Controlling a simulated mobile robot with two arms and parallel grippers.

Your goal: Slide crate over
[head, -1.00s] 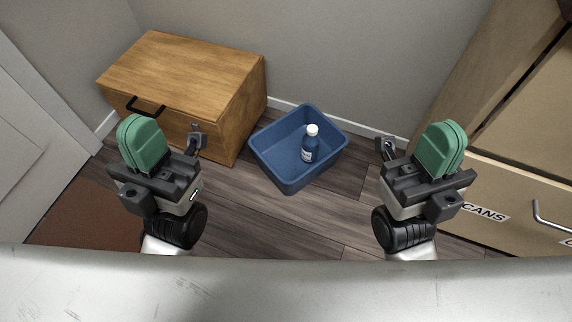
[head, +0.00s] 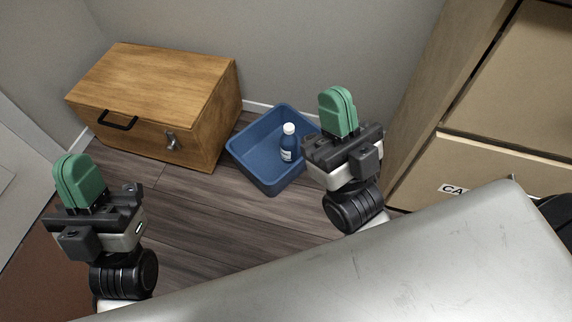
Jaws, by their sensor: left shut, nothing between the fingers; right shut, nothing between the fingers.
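A blue open crate (head: 258,172) stands on the floor by the back wall, right of the wooden chest. A dark blue bottle with a white cap (head: 288,146) stands upright inside it. My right gripper (head: 338,108), with green fingers, is shut and empty. In the picture it overlaps the crate's right side and hides part of it; I cannot tell whether they touch. My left gripper (head: 78,180) is shut and empty, at the left, well apart from the crate and in front of the chest.
A wooden chest (head: 160,95) with a black handle and a metal latch stands close to the crate's left side. A tan cabinet (head: 490,160) with a labelled drawer is at the right. Dark plank floor (head: 190,210) is clear in front of the crate. A reddish-brown mat (head: 30,260) lies lower left.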

